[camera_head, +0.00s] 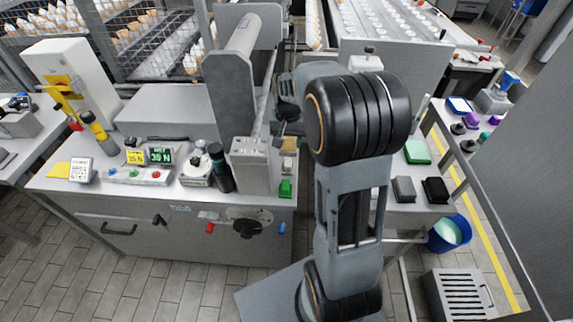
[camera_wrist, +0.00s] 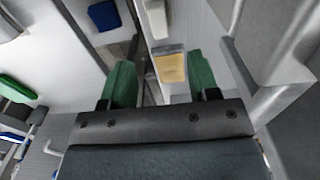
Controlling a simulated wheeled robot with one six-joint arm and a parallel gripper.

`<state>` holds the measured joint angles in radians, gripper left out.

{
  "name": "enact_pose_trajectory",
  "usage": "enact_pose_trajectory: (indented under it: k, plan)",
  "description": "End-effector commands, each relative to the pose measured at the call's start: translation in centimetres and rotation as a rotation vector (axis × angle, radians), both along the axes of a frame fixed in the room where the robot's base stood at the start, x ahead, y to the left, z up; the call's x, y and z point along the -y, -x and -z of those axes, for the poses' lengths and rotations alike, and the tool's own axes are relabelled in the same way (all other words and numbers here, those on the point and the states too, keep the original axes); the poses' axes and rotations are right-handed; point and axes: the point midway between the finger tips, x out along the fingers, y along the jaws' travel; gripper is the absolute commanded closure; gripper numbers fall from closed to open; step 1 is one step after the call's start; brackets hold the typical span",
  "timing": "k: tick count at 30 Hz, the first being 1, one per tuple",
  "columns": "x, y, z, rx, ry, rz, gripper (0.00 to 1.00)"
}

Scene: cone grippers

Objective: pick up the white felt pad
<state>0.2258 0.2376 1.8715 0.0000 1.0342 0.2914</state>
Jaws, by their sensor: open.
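In the wrist view, a small pale, whitish block (camera_wrist: 156,20) lies at the top centre, beyond my fingertips; it looks like the white felt pad, though I cannot be sure. I see no contact between the fingers and either pad. In the head view my arm covers part of the bench, and I cannot make out the fingers or the white pad clearly.
A metal machine (camera_head: 233,75) stands beside my arm on the grey bench (camera_head: 70,187). A dark bottle (camera_head: 220,167) and a green block (camera_head: 286,189) are near its base. Dark blocks (camera_head: 437,190) and a green box (camera_head: 417,151) lie to the right. A blue bucket (camera_head: 449,233) stands below.

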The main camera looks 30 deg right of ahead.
Motion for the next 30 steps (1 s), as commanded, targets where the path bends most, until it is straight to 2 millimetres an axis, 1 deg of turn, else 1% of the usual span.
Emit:
enact_pose_trajectory:
  k: [1,6,16,24,30]
  plan:
    - [-0.1,0.0,1.0,-0.004,-0.001,-0.002,0.45]
    - [-0.2,0.0,3.5,-0.002,0.000,-0.006,0.45]
    - [-0.1,0.1,5.7,-0.002,0.000,-0.004,0.45]
    - [0.0,0.2,9.2,-0.002,0.000,-0.003,0.45]
    - [0.0,0.2,10.1,0.001,0.000,-0.003,0.45]
